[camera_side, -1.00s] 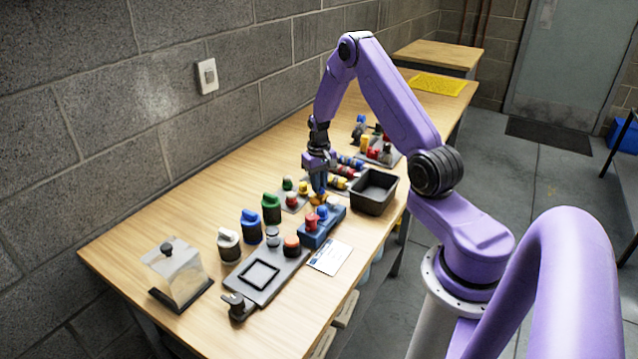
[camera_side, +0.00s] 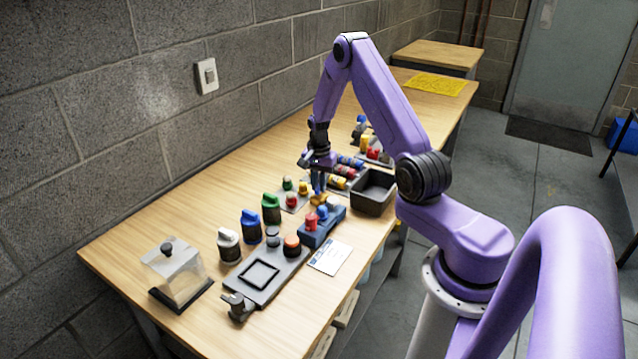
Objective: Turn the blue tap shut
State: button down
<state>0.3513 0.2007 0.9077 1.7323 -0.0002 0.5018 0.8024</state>
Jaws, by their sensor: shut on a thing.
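My gripper (camera_side: 318,183) points straight down over the middle of the table. It is shut on a small blue part, which I take to be the blue tap (camera_side: 318,188). The jaws hide most of it, and its handle's angle is too small to tell. Just below it is a small yellow-orange part (camera_side: 318,199), behind the blue block (camera_side: 322,228) with red knobs. A separate dark canister with a blue top (camera_side: 251,225) stands to the left, apart from my gripper.
White-topped (camera_side: 228,243) and green-topped (camera_side: 271,207) canisters stand nearby. A grey plate (camera_side: 262,275) and a clear box (camera_side: 178,272) lie nearer. A black bin (camera_side: 373,192) is close on the right of my gripper. Coloured parts crowd behind; the table's left strip is clear.

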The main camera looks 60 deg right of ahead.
aim_at(318, 187)
jog(key=shift+m, duration=1.1)
jog(key=c, duration=1.1)
grip_release()
jog(key=shift+r, duration=0.1)
notch_tip(318, 187, up, 17)
jog(key=shift+r, duration=0.2)
jog(key=shift+a, duration=0.1)
